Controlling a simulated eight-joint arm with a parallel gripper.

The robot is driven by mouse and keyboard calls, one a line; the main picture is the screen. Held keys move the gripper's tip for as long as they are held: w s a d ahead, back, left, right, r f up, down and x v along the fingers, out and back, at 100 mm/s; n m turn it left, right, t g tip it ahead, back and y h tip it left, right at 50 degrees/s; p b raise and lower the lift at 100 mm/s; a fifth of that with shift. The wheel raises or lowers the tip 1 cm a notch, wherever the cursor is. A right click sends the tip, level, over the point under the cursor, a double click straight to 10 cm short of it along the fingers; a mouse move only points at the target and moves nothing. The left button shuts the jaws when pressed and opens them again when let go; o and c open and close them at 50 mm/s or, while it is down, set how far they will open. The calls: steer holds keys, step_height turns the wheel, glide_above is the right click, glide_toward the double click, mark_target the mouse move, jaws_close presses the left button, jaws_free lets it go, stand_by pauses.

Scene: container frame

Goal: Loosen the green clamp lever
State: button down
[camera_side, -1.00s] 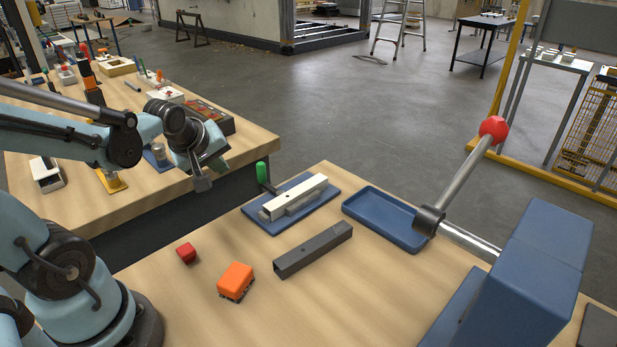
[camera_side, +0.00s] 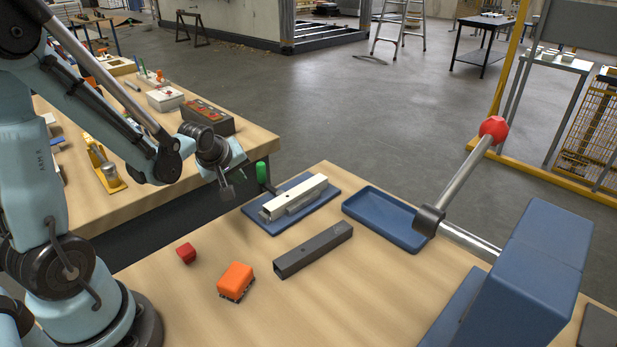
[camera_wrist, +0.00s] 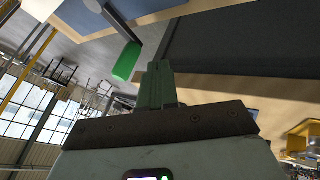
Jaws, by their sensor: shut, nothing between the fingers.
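The green clamp lever (camera_side: 262,172) stands upright at the left end of the clamp fixture, which has a blue base plate (camera_side: 262,222) and holds a pale bar (camera_side: 296,197). My gripper (camera_side: 227,193) is just left of the lever in the side view, apart from it, shut and empty. In the wrist view the green lever grip (camera_wrist: 127,61) is to the upper left of my closed fingers (camera_wrist: 159,68), with a gap between them. Its grey arm runs up to the top edge.
A dark square tube (camera_side: 313,250), an orange block (camera_side: 236,279) and a red cube (camera_side: 186,253) lie on the bench in front. A blue tray (camera_side: 385,217) is right of the fixture. A blue machine (camera_side: 535,265) with a red-knobbed lever (camera_side: 493,128) stands at the right.

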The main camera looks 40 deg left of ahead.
steer(key=shift+w+d, duration=0.15)
steer(key=shift+w, duration=0.55)
steer(key=shift+w+d, duration=0.1)
steer(key=shift+w, duration=0.6)
steer(key=shift+w+a+m+h, duration=0.2)
steer(key=shift+w+m+h, duration=0.15)
steer(key=shift+m, duration=0.25)
steer(key=w+m+h, duration=0.2)
steer(key=m, duration=0.2)
steer(key=w+m+h, duration=0.3)
steer(key=m, duration=0.1)
steer(key=w+d+m+h, duration=0.1)
steer(key=w+m+h, duration=0.1)
steer(key=w+m, duration=0.1)
steer(key=shift+m+g+h, duration=0.25)
steer(key=shift+m+g, duration=0.05)
steer(key=shift+m, duration=0.5)
steer(key=shift+w+d+m+g+h, duration=0.3)
steer(key=shift+w+m, duration=0.05)
steer(key=shift+m, duration=0.25)
steer(key=shift+w+d, duration=0.2)
steer(key=shift+d, duration=0.1)
